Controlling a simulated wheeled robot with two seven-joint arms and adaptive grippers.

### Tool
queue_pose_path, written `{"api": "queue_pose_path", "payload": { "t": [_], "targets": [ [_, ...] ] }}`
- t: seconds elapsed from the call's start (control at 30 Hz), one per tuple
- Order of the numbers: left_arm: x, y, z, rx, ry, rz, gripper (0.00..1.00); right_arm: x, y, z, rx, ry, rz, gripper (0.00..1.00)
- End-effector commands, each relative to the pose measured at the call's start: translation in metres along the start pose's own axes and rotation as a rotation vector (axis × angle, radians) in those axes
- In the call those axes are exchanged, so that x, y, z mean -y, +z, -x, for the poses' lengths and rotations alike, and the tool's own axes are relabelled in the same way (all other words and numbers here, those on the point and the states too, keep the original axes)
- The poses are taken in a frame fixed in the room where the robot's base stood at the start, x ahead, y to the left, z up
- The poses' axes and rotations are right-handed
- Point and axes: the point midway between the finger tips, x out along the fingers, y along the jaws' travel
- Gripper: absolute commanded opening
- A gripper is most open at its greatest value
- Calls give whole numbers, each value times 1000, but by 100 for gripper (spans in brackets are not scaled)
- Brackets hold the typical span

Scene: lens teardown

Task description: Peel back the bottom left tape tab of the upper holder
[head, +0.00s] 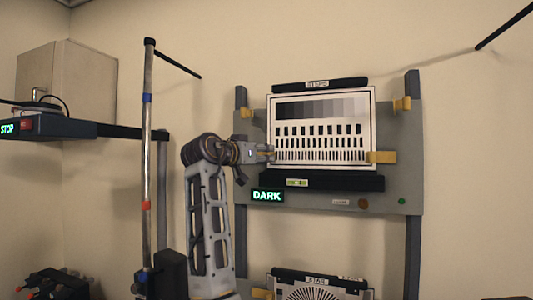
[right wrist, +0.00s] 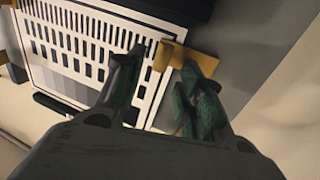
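The upper holder (head: 398,185) is a grey wall board carrying a white test chart (head: 318,103) with grey steps and rows of black bars. Yellow tape tabs show at its top left (head: 245,113), top right (head: 402,104) and bottom right (head: 382,157). My right gripper (head: 267,152) is at the chart's bottom left corner and mostly hides the tab there. In the right wrist view, turned about upside down, the bottom left tab (right wrist: 200,59) lies across the chart edge. My open fingers (right wrist: 163,62) stand on either side of its chart-side end; contact cannot be told. My left gripper is out of view.
A black ledge (head: 340,184) runs below the chart, with a lit DARK sign (head: 267,195) at its left. A lower chart (head: 318,291) sits beneath. A metal pole (head: 147,180) stands left of my right arm. A shelf with a STOP sign (head: 40,127) is at far left.

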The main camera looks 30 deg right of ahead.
Motion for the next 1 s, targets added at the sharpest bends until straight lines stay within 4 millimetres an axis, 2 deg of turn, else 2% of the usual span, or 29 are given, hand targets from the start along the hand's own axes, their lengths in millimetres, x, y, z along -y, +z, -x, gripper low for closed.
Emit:
{"api": "queue_pose_path", "payload": {
  "t": [0.1,0.3,0.67,0.97,1.0],
  "targets": [
    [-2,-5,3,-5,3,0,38,0,-1,-14,1,0,1,38],
    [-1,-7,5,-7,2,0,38,0,0,-28,1,0,0,38],
    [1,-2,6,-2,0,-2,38,0,0,-31,0,-1,-1,38],
    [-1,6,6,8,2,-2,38,0,0,-31,0,-1,0,2],
    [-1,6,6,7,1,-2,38,0,0,-30,0,-1,0,0]
  ]
}}
